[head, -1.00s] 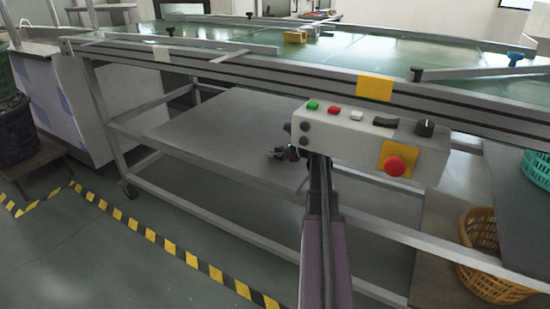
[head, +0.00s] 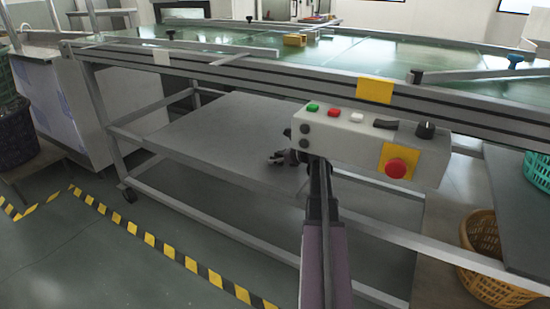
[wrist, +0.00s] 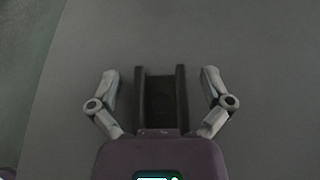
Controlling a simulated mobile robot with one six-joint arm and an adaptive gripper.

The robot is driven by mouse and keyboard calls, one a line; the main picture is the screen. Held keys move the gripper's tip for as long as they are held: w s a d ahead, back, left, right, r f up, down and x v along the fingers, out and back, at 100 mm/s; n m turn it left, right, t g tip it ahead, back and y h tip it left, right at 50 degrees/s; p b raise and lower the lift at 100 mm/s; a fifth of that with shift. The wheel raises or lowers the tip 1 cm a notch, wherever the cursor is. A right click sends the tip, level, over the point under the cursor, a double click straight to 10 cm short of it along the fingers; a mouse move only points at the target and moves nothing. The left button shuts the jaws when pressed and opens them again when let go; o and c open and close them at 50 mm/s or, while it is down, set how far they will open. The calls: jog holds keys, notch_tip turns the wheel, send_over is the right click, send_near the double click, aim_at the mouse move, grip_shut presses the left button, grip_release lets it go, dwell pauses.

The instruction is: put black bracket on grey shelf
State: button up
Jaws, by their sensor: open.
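The black bracket (wrist: 161,98) is a dark U-shaped channel. In the wrist view it is between the two fingers of my gripper (wrist: 160,77), over the grey shelf (wrist: 265,90). The fingers are spread, with a gap on each side of the bracket, and do not appear to touch it. The bracket looks to be resting on the shelf. In the head view my gripper (head: 284,158) is low over the right part of the grey shelf (head: 215,130), under the table. There the bracket cannot be told apart from the gripper.
A control box (head: 365,142) with coloured buttons hangs just above my arm, under the table edge (head: 250,75). Frame rails (head: 215,205) run along the front below the shelf. An orange basket (head: 485,260) stands at the right. The left part of the shelf is clear.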

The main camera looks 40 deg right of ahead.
jog(key=shift+r, duration=0.2)
jog(key=shift+s+d+r+p, duration=0.1)
jog(key=shift+s+r+p, duration=0.1)
jog(key=shift+p, duration=0.15)
jog(key=p+v, duration=0.3)
jog(key=v, duration=0.6)
jog(key=shift+s+r+p, duration=0.2)
jog(key=shift+s+p, duration=0.1)
jog(key=shift+p, duration=0.1)
jog(key=shift+v, duration=0.85)
jog(key=shift+d+f, duration=0.1)
